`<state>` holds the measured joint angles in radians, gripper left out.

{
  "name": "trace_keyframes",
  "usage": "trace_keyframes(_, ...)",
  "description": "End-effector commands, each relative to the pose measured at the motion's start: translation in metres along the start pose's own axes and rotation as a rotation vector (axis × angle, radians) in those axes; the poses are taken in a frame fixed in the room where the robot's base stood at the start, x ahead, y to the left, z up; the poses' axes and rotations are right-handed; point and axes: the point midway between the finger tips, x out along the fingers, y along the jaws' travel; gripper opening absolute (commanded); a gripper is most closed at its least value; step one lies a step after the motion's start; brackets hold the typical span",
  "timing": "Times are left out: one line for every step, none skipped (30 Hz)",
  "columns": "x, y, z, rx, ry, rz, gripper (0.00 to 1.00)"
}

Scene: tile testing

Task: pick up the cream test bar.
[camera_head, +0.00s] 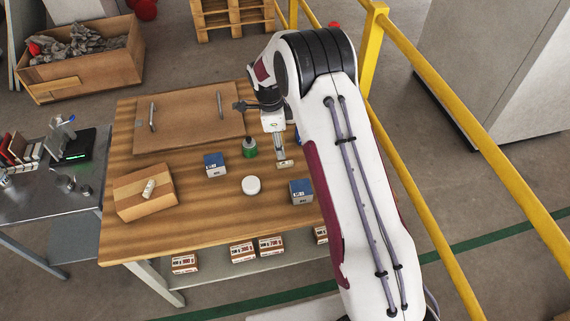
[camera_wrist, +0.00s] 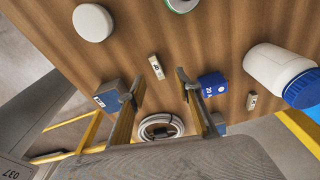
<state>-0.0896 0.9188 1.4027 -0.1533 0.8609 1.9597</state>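A small cream bar (camera_wrist: 156,67) with dark marking lies on the wooden table, just beyond and between my fingertips in the wrist view. It shows in the head view (camera_head: 285,164) just below my gripper (camera_head: 280,150). A second small cream bar (camera_wrist: 251,101) with a dark mark lies farther right in the wrist view, near a white jar. I cannot tell from the markings which is the test bar. My gripper (camera_wrist: 160,82) is open, its two fingers spread, with nothing held between them. Its height above the bar is hard to judge.
Blue boxes (camera_wrist: 212,84) (camera_wrist: 107,95) stand near both fingers. A white jar with blue lid (camera_wrist: 278,68), a cable coil (camera_wrist: 160,127) and a white disc (camera_head: 251,185) are nearby. A yellow railing (camera_head: 470,170) runs right.

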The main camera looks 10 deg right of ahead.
Motion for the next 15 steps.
trace_keyframes(0.0047,0.0005,-0.0003,0.000,0.001,0.001,0.34)
trace_keyframes(0.0070,0.0004,-0.0004,0.000,0.000,0.001,0.34)
trace_keyframes(0.0097,0.0003,-0.0003,0.000,0.000,0.000,0.34)
trace_keyframes(0.0114,0.0004,-0.0003,0.000,0.000,0.000,0.34)
trace_keyframes(0.0128,0.0004,-0.0003,0.000,0.000,0.000,0.34)
trace_keyframes(0.0139,0.0005,-0.0003,0.000,0.000,0.000,0.34)
trace_keyframes(0.0144,0.0004,-0.0003,0.000,0.000,0.000,0.34)
trace_keyframes(0.0145,0.0004,-0.0003,0.000,0.000,0.000,0.34)
trace_keyframes(0.0145,0.0004,-0.0003,0.000,0.000,0.000,0.34)
trace_keyframes(0.0144,0.0004,-0.0003,0.000,0.000,0.000,0.34)
trace_keyframes(0.0143,0.0004,-0.0003,0.000,0.000,0.000,0.34)
trace_keyframes(0.0143,0.0004,-0.0003,0.000,0.000,0.000,0.34)
trace_keyframes(0.0143,0.0003,-0.0003,0.000,0.000,0.000,0.34)
trace_keyframes(0.0142,0.0003,-0.0003,0.000,0.000,0.000,0.34)
trace_keyframes(0.0144,0.0004,-0.0003,0.000,0.000,0.000,0.34)
